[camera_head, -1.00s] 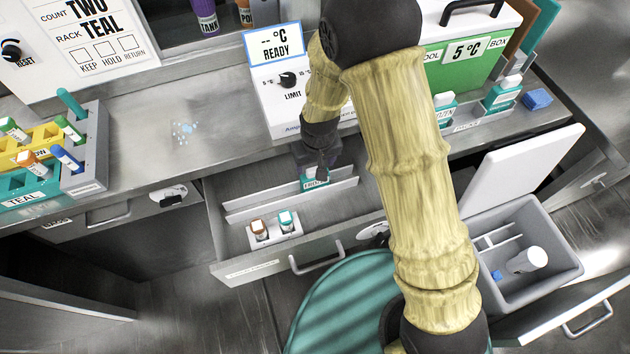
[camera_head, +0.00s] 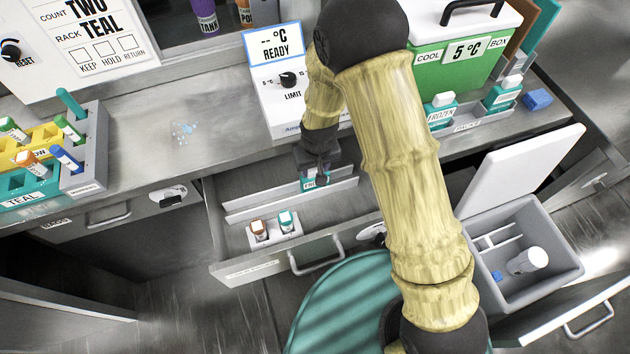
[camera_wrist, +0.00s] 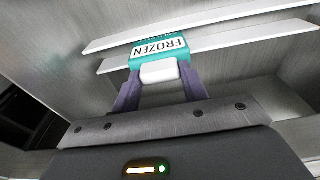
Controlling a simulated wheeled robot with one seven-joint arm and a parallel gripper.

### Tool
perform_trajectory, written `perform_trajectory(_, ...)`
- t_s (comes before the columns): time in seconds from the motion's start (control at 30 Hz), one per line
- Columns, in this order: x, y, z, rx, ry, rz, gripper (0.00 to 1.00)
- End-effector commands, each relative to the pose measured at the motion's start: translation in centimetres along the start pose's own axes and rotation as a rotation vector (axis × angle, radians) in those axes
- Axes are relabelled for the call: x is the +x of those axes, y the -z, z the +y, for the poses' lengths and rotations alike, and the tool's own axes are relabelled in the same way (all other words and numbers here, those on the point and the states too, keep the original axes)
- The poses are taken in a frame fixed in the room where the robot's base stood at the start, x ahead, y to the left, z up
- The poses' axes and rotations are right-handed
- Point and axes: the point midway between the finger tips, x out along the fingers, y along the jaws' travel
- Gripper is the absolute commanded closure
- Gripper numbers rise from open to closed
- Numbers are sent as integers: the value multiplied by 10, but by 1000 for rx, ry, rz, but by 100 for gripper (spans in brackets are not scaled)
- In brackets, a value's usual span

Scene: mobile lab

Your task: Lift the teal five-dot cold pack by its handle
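A teal pack with a white "FROZEN" label (camera_head: 314,183) stands in the open drawer (camera_head: 345,206), between white dividers; no dots can be made out on it. In the wrist view the teal pack (camera_wrist: 158,49) is straight ahead, with its white handle (camera_wrist: 160,72) towards me. My gripper (camera_head: 315,168) is down over the pack. The two purple-grey fingers (camera_wrist: 159,80) lie one on each side of the handle, very close to it. Whether they press on it cannot be told. The pack's lower part is hidden.
A small holder with a brown and a teal vial (camera_head: 286,221) sits at the drawer's front. Other teal packs (camera_head: 440,109) stand in a rack on the counter. The READY device (camera_head: 283,88) is behind my gripper. An open grey bin (camera_head: 560,262) is at the right.

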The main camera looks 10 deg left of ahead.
Motion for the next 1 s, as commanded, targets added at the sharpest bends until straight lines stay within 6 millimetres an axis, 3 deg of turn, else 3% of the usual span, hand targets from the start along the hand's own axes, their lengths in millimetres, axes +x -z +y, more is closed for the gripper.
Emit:
perform_trajectory(0.03,0,0,0,0,0,0,84)
perform_trajectory(0.1,0,0,0,0,0,0,98)
perform_trajectory(0.13,0,0,0,0,0,1,100)
perform_trajectory(0.47,-7,2,0,0,0,2,100)
perform_trajectory(1.0,-94,12,0,0,0,3,100)
